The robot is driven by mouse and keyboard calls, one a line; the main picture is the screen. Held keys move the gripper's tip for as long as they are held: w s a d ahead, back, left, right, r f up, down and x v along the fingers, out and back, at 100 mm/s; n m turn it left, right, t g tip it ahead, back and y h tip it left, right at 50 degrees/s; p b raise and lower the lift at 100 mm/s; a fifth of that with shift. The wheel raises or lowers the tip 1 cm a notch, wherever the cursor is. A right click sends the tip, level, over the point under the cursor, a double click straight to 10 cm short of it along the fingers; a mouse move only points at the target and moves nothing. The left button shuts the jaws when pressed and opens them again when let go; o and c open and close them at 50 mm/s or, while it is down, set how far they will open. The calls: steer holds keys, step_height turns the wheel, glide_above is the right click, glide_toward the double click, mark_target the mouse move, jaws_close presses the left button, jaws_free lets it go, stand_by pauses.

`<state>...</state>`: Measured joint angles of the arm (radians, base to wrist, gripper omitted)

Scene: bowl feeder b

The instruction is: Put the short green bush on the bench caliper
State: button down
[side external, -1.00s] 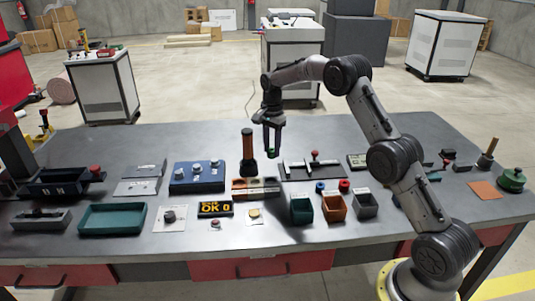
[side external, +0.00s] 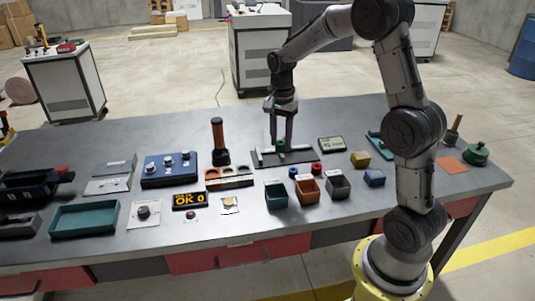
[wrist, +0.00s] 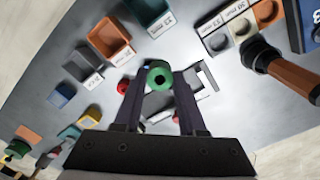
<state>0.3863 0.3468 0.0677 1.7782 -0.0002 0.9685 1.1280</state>
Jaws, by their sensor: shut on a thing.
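The short green bush (side external: 281,145) is a ring held between the fingertips of my gripper (side external: 281,141). In the wrist view, the green bush (wrist: 159,74) sits between the two dark fingers of my gripper (wrist: 158,82), with its hole facing the camera. My gripper is shut on it. The bench caliper (side external: 262,160) is a flat dark plate directly below or just behind the fingers. The bush appears over it; I cannot tell whether they touch. The caliper's pale jaw parts (wrist: 207,76) show beyond the fingers in the wrist view, partly hidden by them.
Green (side external: 276,196), orange (side external: 308,191) and grey (side external: 338,187) bins stand in front. A blue bush (side external: 293,172) and a red bush (side external: 315,169) lie near the caliper. A display (side external: 331,144) is right of it; an orange-handled tool (side external: 217,138) stands left.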

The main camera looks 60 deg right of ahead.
steer(key=s, duration=0.3)
glide_above(270, 159)
steer(key=shift+m, duration=0.3)
steer(key=f, duration=0.8)
steer(key=shift+s+a, duration=0.2)
steer(key=shift+s, duration=0.1)
steer(key=shift+w+d+f, duration=0.1)
steer(key=shift+w+f, duration=0.1)
steer(key=shift+f, duration=1.6)
steer(key=shift+f, duration=0.1)
steer(key=c, duration=0.8)
jaws_free()
steer(key=shift+o, duration=0.2)
